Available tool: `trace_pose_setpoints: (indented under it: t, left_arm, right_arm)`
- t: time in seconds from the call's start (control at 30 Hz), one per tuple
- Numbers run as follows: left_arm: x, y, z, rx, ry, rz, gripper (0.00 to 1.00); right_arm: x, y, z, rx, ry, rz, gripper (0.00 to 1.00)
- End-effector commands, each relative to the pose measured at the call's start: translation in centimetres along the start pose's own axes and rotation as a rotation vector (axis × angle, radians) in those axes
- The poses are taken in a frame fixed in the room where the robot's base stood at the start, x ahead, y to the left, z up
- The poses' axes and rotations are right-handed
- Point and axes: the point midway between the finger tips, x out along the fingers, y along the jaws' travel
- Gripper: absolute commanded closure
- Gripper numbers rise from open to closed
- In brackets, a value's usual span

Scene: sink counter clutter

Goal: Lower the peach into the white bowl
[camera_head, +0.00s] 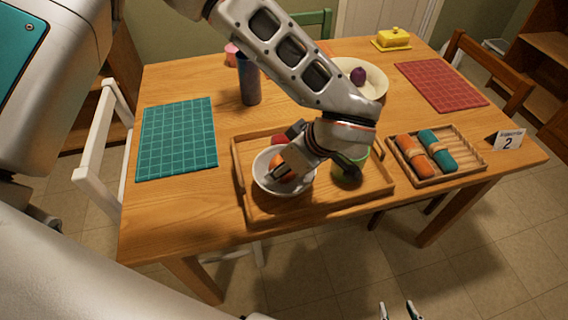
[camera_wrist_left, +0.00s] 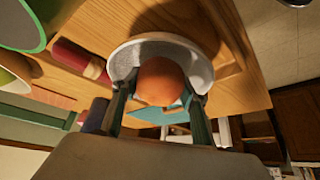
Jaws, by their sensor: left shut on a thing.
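The orange peach (camera_head: 278,174) shows inside the outline of the white bowl (camera_head: 303,188) on the wooden tray. My left gripper reaches down over the bowl and hides part of the peach. In the left wrist view, the left gripper (camera_wrist_left: 157,100) is shut on the peach (camera_wrist_left: 160,81), with a finger on each side. The bowl (camera_wrist_left: 125,62) surrounds the peach there; I cannot tell whether the peach touches its bottom. My right gripper (camera_head: 398,311) is at the bottom edge of the head view, fingers apart and empty, away from the table.
The wooden tray (camera_head: 262,216) also holds a red item and a green-rimmed cup (camera_head: 349,172). A dark blue tumbler (camera_head: 248,80) stands behind it. A smaller tray (camera_head: 470,169) with rolled napkins is to the right. A teal placemat (camera_head: 177,138) lies left.

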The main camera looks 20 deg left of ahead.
Motion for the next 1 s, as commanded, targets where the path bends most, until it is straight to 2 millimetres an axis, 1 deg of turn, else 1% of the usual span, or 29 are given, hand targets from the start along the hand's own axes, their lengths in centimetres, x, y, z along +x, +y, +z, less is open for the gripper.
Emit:
trace_pose_setpoints:
  t: [0.27, 0.73, 1.0]
  left_arm:
    - [0.3, 0.0, 0.2, 0.000, 0.000, 0.000, 0.82]
    - [0.9, 0.0, 0.5, -0.001, 0.000, 0.000, 0.82]
    - [1.1, 0.0, 0.6, -0.001, 0.000, 0.001, 0.82]
  right_arm:
    - [0.2, 0.1, 0.0, 0.000, 0.002, 0.001, 0.60]
    - [-0.2, -0.4, 1.2, 0.004, -0.018, -0.005, 0.60]
    - [-0.2, -0.4, 1.4, 0.004, -0.020, -0.006, 0.60]
